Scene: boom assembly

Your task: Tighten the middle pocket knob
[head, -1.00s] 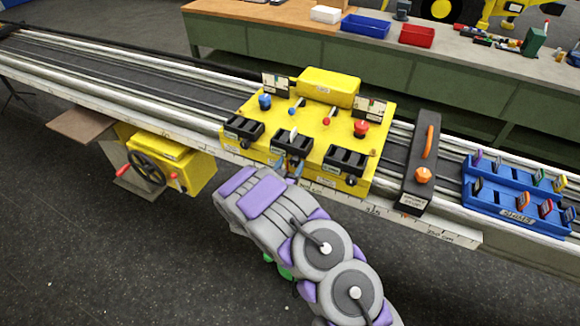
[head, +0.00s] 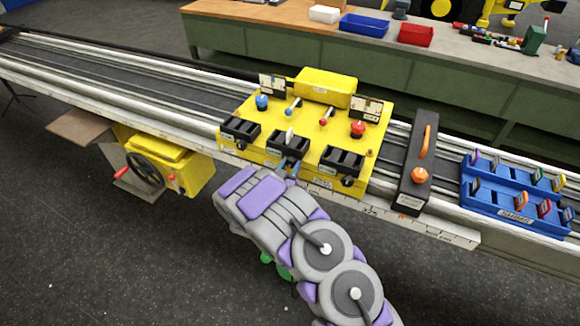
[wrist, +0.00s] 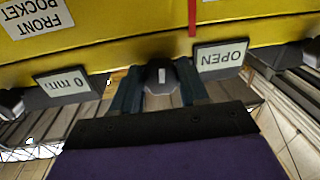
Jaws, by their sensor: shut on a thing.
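A yellow carriage (head: 262,146) sits on the long rails, with three black pockets along its near side. The middle pocket (head: 288,148) has a white piece standing in it. My gripper (head: 291,168) is at the carriage's near face, just below this pocket. In the wrist view my gripper (wrist: 158,95) has a blue-grey finger on each side of a dark knob (wrist: 160,74) with a light mark, and is shut on it. The knob's far side is hidden.
A black block with an orange handle (head: 427,140) and a blue tray (head: 515,216) stand right of the carriage. A yellow box with a handwheel (head: 146,170) hangs at the left below the rails. A bench (head: 300,48) stands behind.

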